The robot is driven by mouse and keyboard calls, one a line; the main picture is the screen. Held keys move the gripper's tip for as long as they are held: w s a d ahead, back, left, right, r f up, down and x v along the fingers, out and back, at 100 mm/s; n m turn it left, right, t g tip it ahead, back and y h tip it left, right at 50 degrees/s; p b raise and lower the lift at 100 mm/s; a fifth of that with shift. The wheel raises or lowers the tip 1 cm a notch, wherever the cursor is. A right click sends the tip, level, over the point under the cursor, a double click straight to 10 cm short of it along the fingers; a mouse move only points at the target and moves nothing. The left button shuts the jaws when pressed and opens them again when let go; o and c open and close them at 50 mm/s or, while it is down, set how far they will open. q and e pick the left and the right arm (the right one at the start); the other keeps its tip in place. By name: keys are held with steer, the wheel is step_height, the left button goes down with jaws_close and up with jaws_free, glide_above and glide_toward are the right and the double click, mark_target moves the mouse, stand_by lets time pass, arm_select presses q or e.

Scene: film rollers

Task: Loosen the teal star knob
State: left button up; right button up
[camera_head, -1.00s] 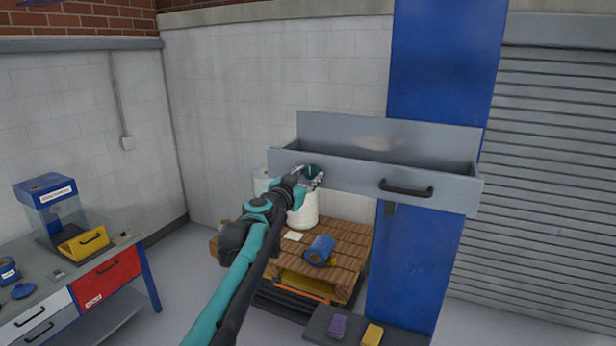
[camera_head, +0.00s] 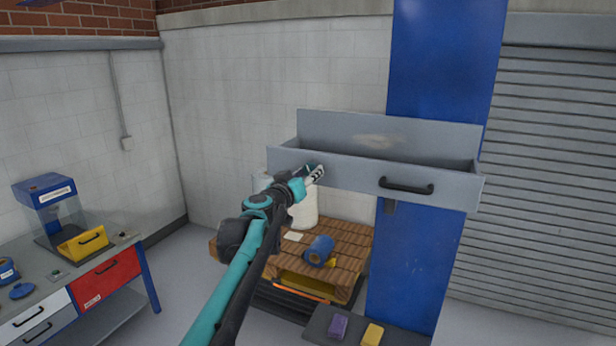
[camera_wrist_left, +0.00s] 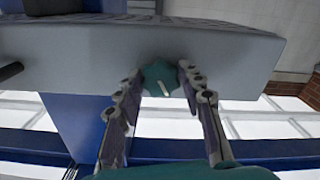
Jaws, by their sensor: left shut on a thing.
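The teal star knob (camera_wrist_left: 160,78) sits on the front face of the grey drawer-like tray (camera_wrist_left: 225,55). It carries a short pale mark. In the wrist view the two fingers of my left gripper (camera_wrist_left: 160,82) are closed on it from both sides. In the head view my left gripper (camera_head: 312,174) reaches the left part of the tray front (camera_head: 340,176), and only a little of the knob (camera_head: 310,168) shows behind the fingers. My right gripper is not in view.
The tray has a black handle (camera_head: 406,187) right of the knob and is at a blue column (camera_head: 415,270). Below are a brown slatted stack (camera_head: 345,240), a blue roll (camera_head: 319,250) and a white cylinder (camera_head: 304,212). A workbench (camera_head: 60,270) stands at left.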

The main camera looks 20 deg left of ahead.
arm_select(q)
steer(key=n+b, duration=0.1)
steer(key=n, duration=1.1)
steer(key=shift+r+n, duration=0.15)
steer(key=shift+n, duration=0.25)
stand_by(0.3)
steer(key=o, duration=1.2)
steer(key=shift+c, duration=0.2)
steer(key=s, duration=1.2)
steer(key=shift+b, duration=0.3)
